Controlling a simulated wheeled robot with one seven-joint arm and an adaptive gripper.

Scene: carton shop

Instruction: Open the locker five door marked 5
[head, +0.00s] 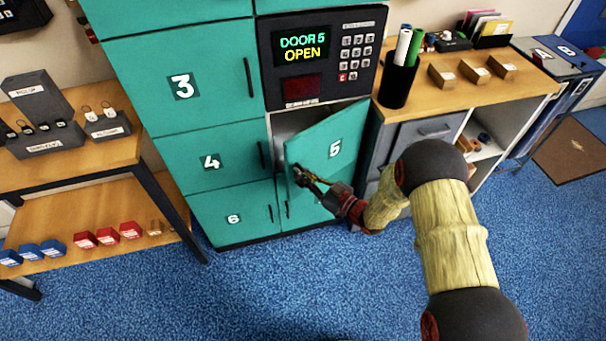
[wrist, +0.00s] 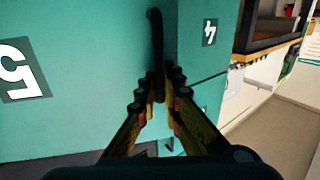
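The locker five door (head: 322,150), teal with a white 5, stands ajar. Its left edge is swung out from the cabinet and its right edge is at the hinge side. A dark gap, the locker interior (head: 287,124), shows above and behind it. The wrist view shows the door face (wrist: 95,70) with the 5 upside down. My gripper (head: 301,174) is at the door's left edge. In the wrist view its fingers (wrist: 160,88) are closed on both sides of the black door handle (wrist: 155,38). The keypad panel's display (head: 304,48) reads DOOR 5 OPEN.
Locker doors 3 (head: 205,80), 4 (head: 225,160) and 6 (head: 245,215) are shut. A wooden counter (head: 430,98) with a black pen cup (head: 397,86) stands right of the lockers. A shelf table (head: 120,150) stands left. Blue carpet (head: 270,275) in front is clear.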

